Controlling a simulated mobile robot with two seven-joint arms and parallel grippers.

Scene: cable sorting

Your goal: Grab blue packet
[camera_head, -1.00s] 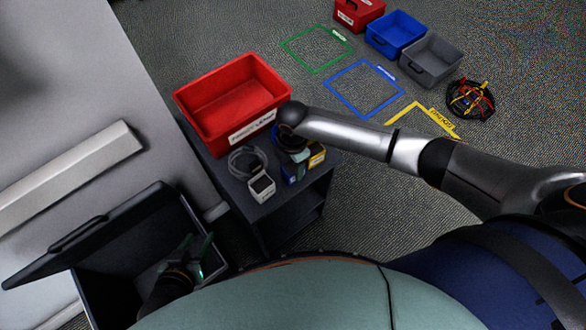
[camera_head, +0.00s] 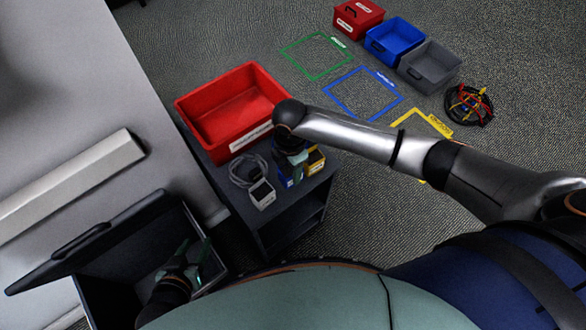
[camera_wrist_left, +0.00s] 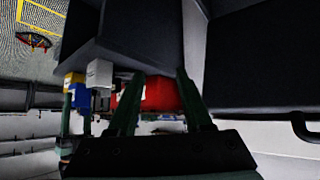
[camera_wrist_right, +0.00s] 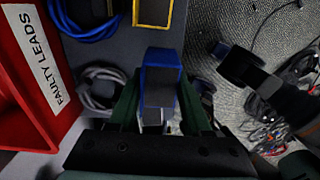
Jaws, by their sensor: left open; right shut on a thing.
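The blue packet (camera_wrist_right: 162,60) is between the fingers of my right gripper (camera_wrist_right: 158,95) in the right wrist view, and the gripper is shut on it. In the head view my right gripper (camera_head: 292,165) points down over the right part of the dark side table and hides most of the packet; a bit of blue (camera_head: 285,180) shows below it. My left gripper (camera_head: 196,262) is open and empty at the lower left, over the dark open-lidded case. Its two fingers (camera_wrist_left: 158,95) stand apart in the left wrist view.
A red bin (camera_head: 225,147) labelled "faulty leads", a grey cable (camera_head: 240,170), a white-grey box (camera_head: 262,193) and a yellow-edged box (camera_head: 315,160) crowd the side table (camera_head: 285,220). Red, blue (camera_head: 408,50) and grey (camera_head: 440,80) bins and taped squares are on the floor beyond.

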